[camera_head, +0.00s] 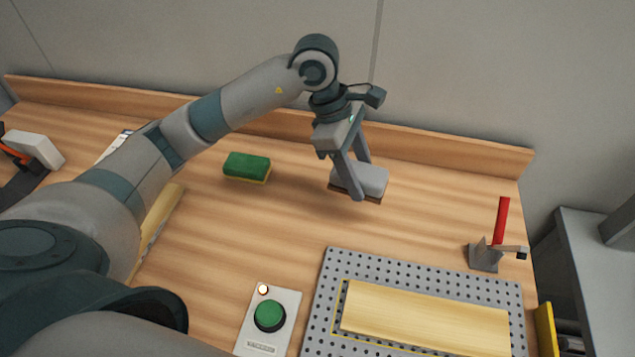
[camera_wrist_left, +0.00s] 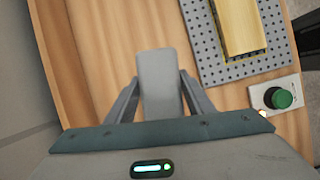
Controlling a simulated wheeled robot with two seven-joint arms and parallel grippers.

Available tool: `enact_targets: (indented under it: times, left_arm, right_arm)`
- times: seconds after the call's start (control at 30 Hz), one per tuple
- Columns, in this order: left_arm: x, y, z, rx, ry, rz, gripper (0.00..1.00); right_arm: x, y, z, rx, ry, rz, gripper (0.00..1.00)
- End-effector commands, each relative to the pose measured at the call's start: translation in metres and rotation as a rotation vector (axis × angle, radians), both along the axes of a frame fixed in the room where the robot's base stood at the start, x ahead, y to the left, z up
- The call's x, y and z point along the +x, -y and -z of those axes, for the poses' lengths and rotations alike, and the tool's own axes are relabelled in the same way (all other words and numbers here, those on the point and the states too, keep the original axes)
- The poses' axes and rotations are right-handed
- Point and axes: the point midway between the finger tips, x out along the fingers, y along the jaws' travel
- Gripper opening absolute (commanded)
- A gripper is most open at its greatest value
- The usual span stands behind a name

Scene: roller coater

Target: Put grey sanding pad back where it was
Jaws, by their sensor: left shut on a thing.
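The grey sanding pad (camera_head: 372,181) has a grey top and a brown underside. My left gripper (camera_head: 358,182) is shut on it, one finger on each side, near the back of the wooden table. In the left wrist view the pad (camera_wrist_left: 158,85) sits between the two fingers of the left gripper (camera_wrist_left: 160,98). I cannot tell whether its underside touches the table. My right gripper is in neither view.
A green and yellow sponge (camera_head: 247,167) lies left of the pad. A perforated plate (camera_head: 330,290) with a wooden board (camera_head: 425,318) is at front right. A red-handled clamp (camera_head: 487,255) stands at the right edge. A green button box (camera_head: 268,318) is in front. Bare tabletop surrounds the pad.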

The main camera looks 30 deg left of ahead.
Motion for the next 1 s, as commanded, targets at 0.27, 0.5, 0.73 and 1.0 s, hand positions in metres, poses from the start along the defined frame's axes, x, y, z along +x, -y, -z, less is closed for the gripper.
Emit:
enact_targets:
  times: [0.27, 0.5, 0.73, 1.0]
  left_arm:
    - [0.005, -0.002, -0.005, 0.001, -0.001, -0.14, 0.27]
    - [0.005, -0.002, -0.005, 0.001, -0.002, -0.141, 0.27]
    - [0.008, -0.011, 0.002, 0.002, -0.002, -0.142, 0.27]
    - [0.02, -0.051, 0.03, 0.003, -0.005, -0.146, 0.27]
  right_arm:
    - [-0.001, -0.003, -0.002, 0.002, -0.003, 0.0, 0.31]
    - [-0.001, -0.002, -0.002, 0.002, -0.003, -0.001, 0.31]
    - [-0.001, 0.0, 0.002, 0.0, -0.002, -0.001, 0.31]
    - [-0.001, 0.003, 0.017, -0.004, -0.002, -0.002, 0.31]
